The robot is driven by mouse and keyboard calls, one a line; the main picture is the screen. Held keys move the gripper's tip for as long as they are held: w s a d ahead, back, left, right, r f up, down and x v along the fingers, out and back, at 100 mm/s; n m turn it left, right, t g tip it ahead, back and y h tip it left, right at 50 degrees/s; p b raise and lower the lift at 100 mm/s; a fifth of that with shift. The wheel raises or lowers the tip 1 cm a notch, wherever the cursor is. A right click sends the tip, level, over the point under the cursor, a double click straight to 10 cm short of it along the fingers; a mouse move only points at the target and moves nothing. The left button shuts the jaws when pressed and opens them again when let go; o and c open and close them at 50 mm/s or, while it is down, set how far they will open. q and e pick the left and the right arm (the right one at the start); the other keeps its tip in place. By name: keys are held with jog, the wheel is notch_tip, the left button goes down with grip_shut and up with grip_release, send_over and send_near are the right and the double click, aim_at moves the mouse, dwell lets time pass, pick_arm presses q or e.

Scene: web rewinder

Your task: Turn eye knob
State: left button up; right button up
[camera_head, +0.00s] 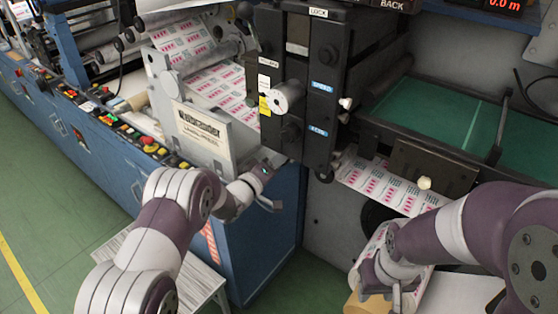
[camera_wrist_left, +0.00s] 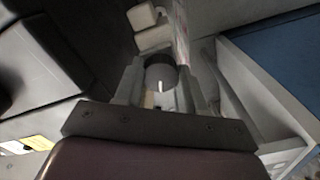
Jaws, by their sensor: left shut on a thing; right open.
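The eye knob (camera_wrist_left: 160,72) is a dark round knob with a short white mark, between the two fingers of my left gripper (camera_wrist_left: 161,88) in the left wrist view. The left gripper is shut on it. In the head view my left gripper (camera_head: 267,177) is at the lower corner of the machine's front, below the white label plate, and I cannot make out the knob there. My right gripper (camera_head: 394,292) is open, low at the right, in front of the printed web and a roll. Its fingertips are small and partly unclear.
A black upright unit (camera_head: 310,90) with a silver cylinder stands just above my left gripper. A label plate (camera_head: 203,130) is to its left. The blue console (camera_head: 75,120) with several buttons runs along the left. Green floor (camera_head: 70,190) is open at the left.

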dwell(0.4)
pick_arm(q)
jog(key=o, duration=1.1)
jog(key=shift+c, duration=0.2)
jog(key=shift+s+a, duration=0.1)
jog(key=b+v, duration=0.1)
jog(key=v, duration=1.1)
jog(key=shift+s+b, duration=0.2)
jog(key=shift+b, duration=0.2)
jog(key=shift+a, duration=0.1)
